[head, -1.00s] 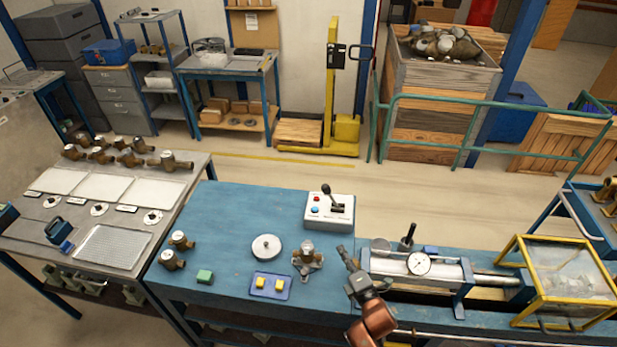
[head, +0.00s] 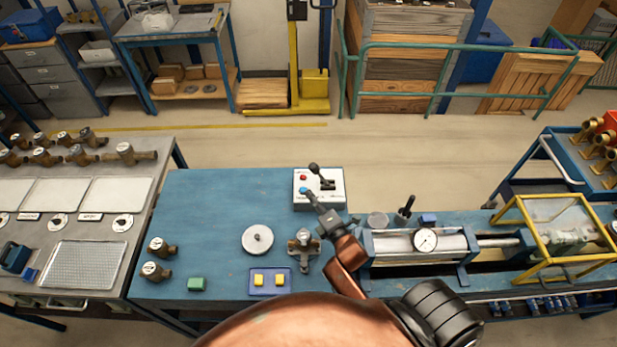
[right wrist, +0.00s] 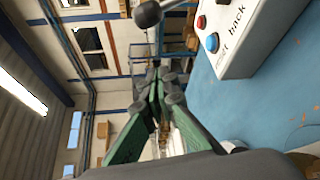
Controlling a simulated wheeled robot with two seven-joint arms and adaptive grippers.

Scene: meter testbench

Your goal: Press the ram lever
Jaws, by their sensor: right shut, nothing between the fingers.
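A white control box (head: 333,199) stands at the back of the blue bench. It carries a black ball-topped lever (head: 315,170), a red button and a blue button. In the right wrist view the lever's round knob (right wrist: 148,14) is at the top, beyond the fingertips, with the box (right wrist: 243,38) to its right. My right gripper (head: 309,196) is shut and empty, with its tips at the front left of the box by the blue button. In the right wrist view its fingers (right wrist: 157,77) meet, apart from the knob. My left gripper is not in view.
The bench left of the box is clear.

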